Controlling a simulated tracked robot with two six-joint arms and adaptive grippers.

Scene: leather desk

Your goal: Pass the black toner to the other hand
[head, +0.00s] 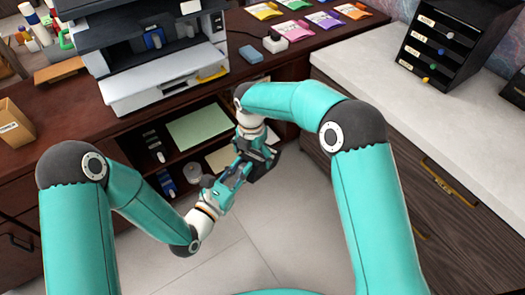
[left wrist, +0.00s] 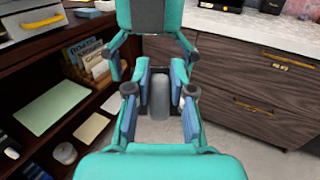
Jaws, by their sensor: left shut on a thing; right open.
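The black toner (left wrist: 158,98) looks like a dark grey rounded piece in the left wrist view, upright between the fingers of both grippers. My left gripper (head: 233,178) is shut on it, and its blue-padded fingers (left wrist: 158,122) lie along both sides. My right gripper (head: 250,157) faces it from the far side. In the left wrist view the right gripper's fingers (left wrist: 160,72) are open and stand on either side of the toner's far part. In the head view the fingers largely hide the toner. Whether the right fingers touch it I cannot tell.
A printer (head: 165,80) stands on the desk, with colourful packets (head: 297,30) to its right. The open shelf below holds a green sheet (head: 199,127) and small cartridges (head: 153,146). A drawer cabinet (head: 400,190) is at right. Grey floor (head: 280,225) is clear below the grippers.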

